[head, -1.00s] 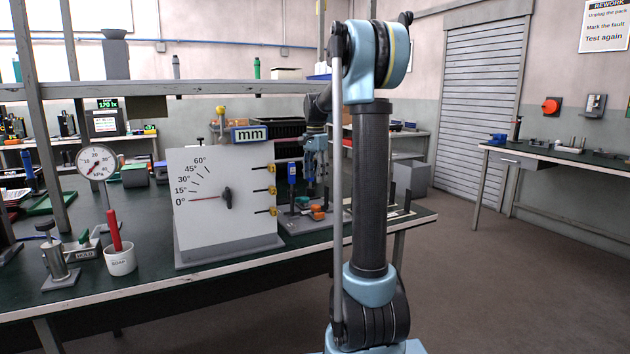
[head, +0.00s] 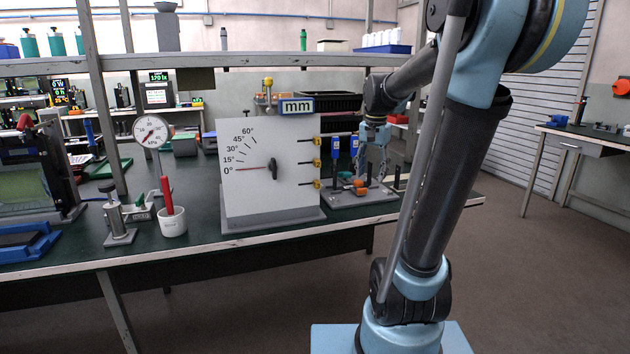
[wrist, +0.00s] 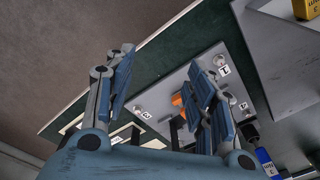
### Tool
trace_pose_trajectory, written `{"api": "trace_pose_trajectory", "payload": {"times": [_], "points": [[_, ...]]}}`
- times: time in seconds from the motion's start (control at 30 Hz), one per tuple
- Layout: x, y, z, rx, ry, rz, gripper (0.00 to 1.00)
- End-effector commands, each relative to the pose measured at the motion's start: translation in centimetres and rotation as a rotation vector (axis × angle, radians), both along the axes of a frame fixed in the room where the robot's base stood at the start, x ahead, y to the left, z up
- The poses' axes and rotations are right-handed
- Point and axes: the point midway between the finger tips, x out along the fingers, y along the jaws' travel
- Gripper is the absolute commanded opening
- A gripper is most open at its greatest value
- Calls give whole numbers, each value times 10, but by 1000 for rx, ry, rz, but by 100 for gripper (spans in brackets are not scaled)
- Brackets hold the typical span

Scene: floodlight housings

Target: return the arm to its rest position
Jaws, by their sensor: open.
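My arm (head: 440,180) rises from its light-blue base at the right of the head view and bends back toward the bench. My gripper (head: 374,165) hangs at the arm's far end, above a grey fixture plate (head: 340,200). In the wrist view my gripper (wrist: 165,90) shows two blue fingers spread apart, with nothing between them. Below the fingers lie the grey plate (wrist: 155,110) with numbered marks and an orange part (wrist: 177,100). Whether any fingertip touches the plate's parts cannot be told.
A white angle-scale panel (head: 250,170) stands left of the plate, with yellow-tipped pins on its right edge. A shelf (head: 240,60) runs above the bench. A gauge (head: 150,132) and a white cup (head: 172,222) stand further left. Open floor lies at right.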

Motion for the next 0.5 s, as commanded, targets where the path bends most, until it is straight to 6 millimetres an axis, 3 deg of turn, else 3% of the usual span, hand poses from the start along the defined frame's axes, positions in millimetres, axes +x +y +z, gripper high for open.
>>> {"api": "trace_pose_trajectory", "payload": {"times": [0.1,0.5], "points": [[-34,-2,-13,-6,-15,69,50],[-135,-6,-74,-35,-61,308,50]]}}
